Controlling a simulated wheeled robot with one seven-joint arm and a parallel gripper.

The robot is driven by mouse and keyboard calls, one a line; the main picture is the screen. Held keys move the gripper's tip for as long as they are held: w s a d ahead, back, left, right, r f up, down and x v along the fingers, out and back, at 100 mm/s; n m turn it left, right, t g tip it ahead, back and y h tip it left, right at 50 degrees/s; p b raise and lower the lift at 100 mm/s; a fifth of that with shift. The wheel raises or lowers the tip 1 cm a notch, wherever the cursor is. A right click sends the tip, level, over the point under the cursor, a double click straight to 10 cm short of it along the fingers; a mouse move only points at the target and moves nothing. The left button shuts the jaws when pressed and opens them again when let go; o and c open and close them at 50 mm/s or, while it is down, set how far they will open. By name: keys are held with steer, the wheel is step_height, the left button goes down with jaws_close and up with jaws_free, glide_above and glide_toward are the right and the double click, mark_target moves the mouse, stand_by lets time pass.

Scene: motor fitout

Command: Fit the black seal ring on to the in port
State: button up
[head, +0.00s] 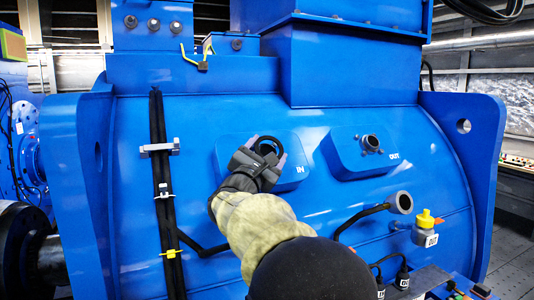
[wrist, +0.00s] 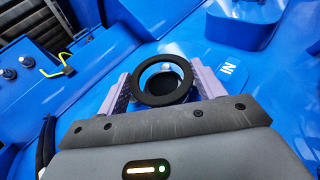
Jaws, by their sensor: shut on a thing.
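My gripper (head: 265,152) is at the IN block (head: 292,175) on the blue motor housing, and is shut on the black seal ring. In the wrist view the black seal ring (wrist: 163,81) sits between the two lilac fingers of my gripper (wrist: 162,88), its opening facing the camera. A dark round shape, likely the IN port (wrist: 164,83), shows through the ring's hole. The ring and gripper hide most of the port in the head view, and I cannot tell whether the ring touches it. The OUT port (head: 370,142) stands bare on its own block to the right.
A black hose with a grey round end (head: 400,203) sticks out below the OUT block. Black cables (head: 160,150) with clips run down the left of the housing. The housing face between the blocks is clear.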

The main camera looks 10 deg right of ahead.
steer(key=shift+w+a+f+b, duration=0.15)
steer(key=shift+w+f+b, duration=0.35)
steer(key=shift+w+f, duration=0.3)
steer(key=o, duration=1)
steer(key=shift+w, duration=0.1)
steer(key=shift+s, duration=0.2)
steer(key=shift+s+a+f+b, duration=0.3)
steer(key=shift+s+a+b, duration=0.05)
steer(key=shift+b, duration=0.1)
steer(key=b+v, duration=0.6)
steer(key=v, duration=1)
steer(key=shift+s+a+r, duration=0.1)
steer(key=shift+s+r, duration=0.05)
steer(key=shift+s, duration=0.05)
